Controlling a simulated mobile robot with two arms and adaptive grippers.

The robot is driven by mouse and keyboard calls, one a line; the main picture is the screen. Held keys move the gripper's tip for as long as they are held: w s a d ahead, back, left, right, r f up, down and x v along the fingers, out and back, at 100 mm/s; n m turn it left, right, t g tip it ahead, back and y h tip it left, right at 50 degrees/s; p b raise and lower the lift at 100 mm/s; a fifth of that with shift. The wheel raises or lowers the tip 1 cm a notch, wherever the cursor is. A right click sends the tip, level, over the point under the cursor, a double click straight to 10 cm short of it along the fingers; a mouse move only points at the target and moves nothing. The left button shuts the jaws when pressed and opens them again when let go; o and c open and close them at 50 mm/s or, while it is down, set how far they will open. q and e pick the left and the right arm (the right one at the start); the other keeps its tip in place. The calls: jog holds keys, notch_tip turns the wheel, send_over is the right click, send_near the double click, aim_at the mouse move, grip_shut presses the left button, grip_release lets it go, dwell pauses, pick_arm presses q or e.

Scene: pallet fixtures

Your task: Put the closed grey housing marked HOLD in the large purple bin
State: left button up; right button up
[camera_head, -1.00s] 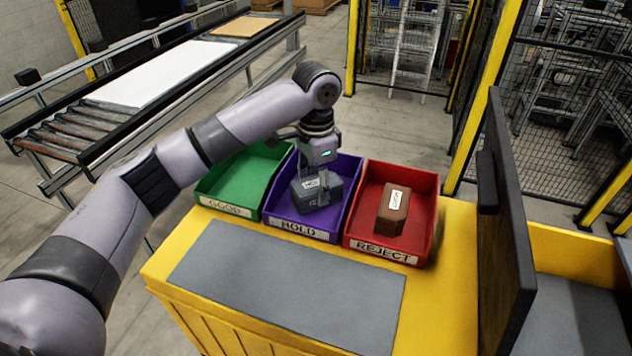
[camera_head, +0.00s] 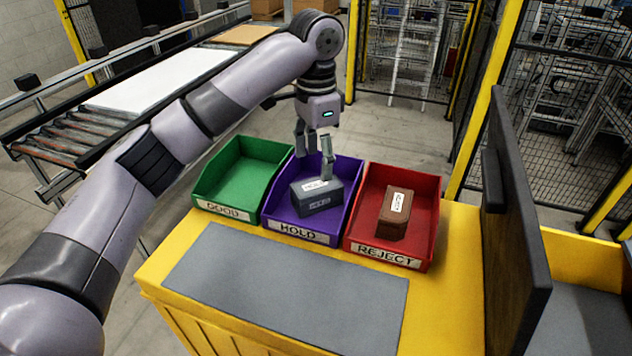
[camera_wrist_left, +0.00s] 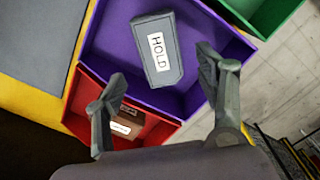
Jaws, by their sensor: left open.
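The grey housing (camera_head: 318,197) with a white HOLD label lies inside the purple bin (camera_head: 283,227), its lid shut. It also shows in the left wrist view (camera_wrist_left: 157,50), lying at a slight angle on the floor of the purple bin (camera_wrist_left: 108,50). My left gripper (camera_head: 314,170) is open above the housing, with its fingers spread. In the left wrist view the open fingers (camera_wrist_left: 160,85) are apart and hold nothing. My right gripper is not in view.
The green GOOD bin (camera_head: 228,211) at left is empty. The red REJECT bin (camera_head: 384,254) at right holds a brown housing (camera_head: 394,214). A grey mat (camera_head: 285,290) on the yellow bench is clear. A dark upright panel (camera_head: 515,200) stands at right.

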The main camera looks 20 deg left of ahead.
aim_at(315, 184)
pick_arm(q)
jog(key=shift+r, duration=2.35)
jog(key=shift+a+f, duration=0.1)
